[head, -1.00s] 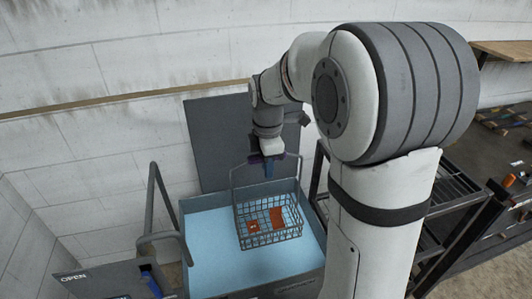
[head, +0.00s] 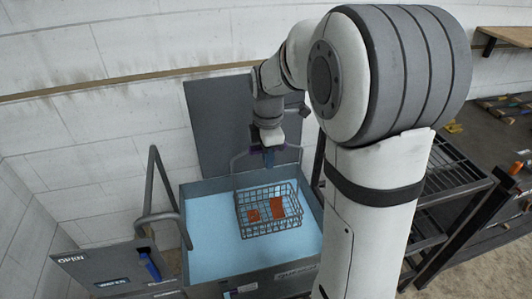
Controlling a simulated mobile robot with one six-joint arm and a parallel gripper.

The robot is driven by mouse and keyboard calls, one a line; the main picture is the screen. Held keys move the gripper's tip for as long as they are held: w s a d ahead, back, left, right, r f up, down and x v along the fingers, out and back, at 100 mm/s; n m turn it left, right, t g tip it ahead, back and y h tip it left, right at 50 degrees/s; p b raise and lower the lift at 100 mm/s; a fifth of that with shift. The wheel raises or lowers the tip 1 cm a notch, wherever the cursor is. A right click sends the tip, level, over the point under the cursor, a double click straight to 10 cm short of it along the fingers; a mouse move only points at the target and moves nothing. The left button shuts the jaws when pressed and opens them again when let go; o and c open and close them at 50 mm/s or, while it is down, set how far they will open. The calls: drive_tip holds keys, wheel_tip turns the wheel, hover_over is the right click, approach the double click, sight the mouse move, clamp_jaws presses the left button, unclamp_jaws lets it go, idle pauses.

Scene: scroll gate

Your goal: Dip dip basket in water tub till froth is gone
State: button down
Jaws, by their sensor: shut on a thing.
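The dip basket (head: 268,225) is a dark wire basket holding two orange-red pieces (head: 278,207). It hangs level inside the grey water tub (head: 190,240), over or in the light blue water (head: 215,235). I cannot tell how deep it sits. My gripper (head: 269,158) is shut on the top of the basket's looped handle, above the tub's back side. No froth can be made out on the pieces or the water at this size.
A grey upright panel (head: 220,130) stands behind the tub. A bent grey rail (head: 152,190) and a box marked OPEN (head: 80,272) are at left. A dark slatted rack (head: 450,170) stands at right, partly behind my arm.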

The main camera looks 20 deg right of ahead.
sight(267, 214)
wheel_tip(267, 214, down, 28)
drive_tip(key=b, duration=1.8)
drive_tip(key=shift+r+b, duration=0.25)
drive_tip(key=shift+b, duration=0.05)
idle(4.7)
